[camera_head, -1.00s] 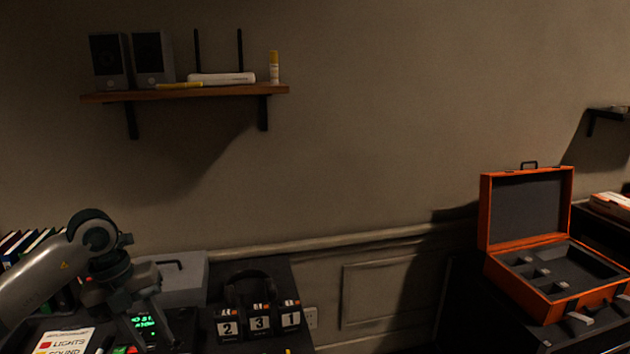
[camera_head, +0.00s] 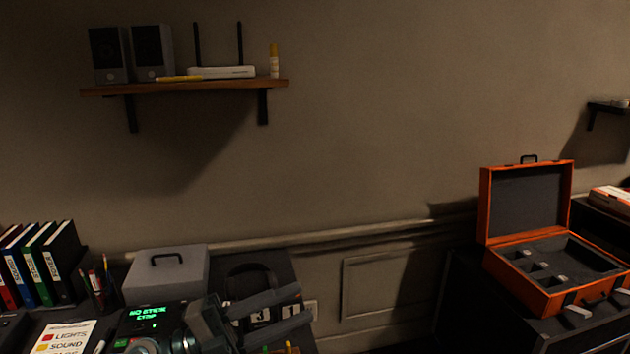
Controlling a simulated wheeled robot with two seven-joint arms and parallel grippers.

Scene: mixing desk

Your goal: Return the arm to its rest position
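My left gripper (camera_head: 303,305) is at the bottom of the head view, its two grey fingers pointing right. The fingers are apart and nothing shows held between them. They pass in front of the number-block calendar (camera_head: 262,316), hiding part of it. Most of my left arm is below the picture's edge. My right gripper is not in view.
A device with a green-lit display (camera_head: 147,312) and a lights-and-sound card (camera_head: 64,338) lie on the desk. Behind are a grey box (camera_head: 168,275), headphones, binders (camera_head: 45,262) and a pen holder. An open orange case (camera_head: 545,255) stands at right. The wall shelf (camera_head: 190,87) is high above.

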